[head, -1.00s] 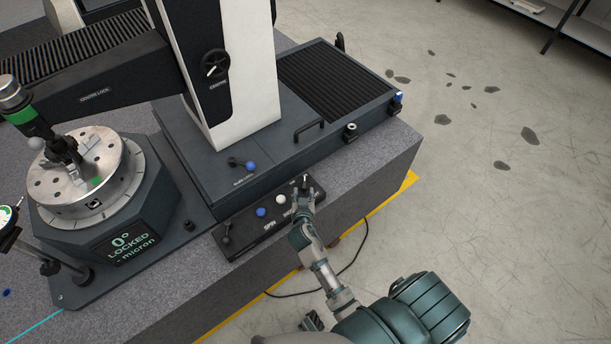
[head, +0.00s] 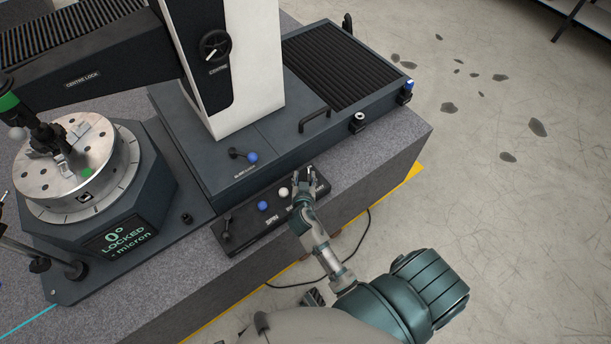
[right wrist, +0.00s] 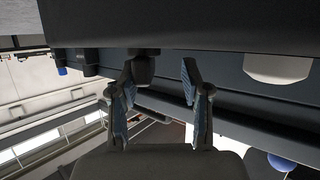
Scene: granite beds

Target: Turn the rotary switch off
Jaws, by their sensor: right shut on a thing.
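A dark control panel (head: 243,222) lies along the front of the machine bed. It carries a black lever (head: 227,230), a blue button (head: 263,206) and a white button (head: 284,192). My right gripper (head: 308,180) is at the panel's right end and covers part of it. In the right wrist view, my right gripper's two fingers (right wrist: 160,85) stand on either side of a dark rotary knob (right wrist: 143,68), and the left finger is closest to it. The knob's pointer direction is hidden. The white button (right wrist: 278,68) shows to the right there. My left gripper is not in view.
A round rotary table (head: 75,170) reading "0° LOCKED" stands at left. A white column (head: 240,80) with a black dial (head: 213,47) rises behind the panel. A blue-tipped lever (head: 252,158) sits above the panel.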

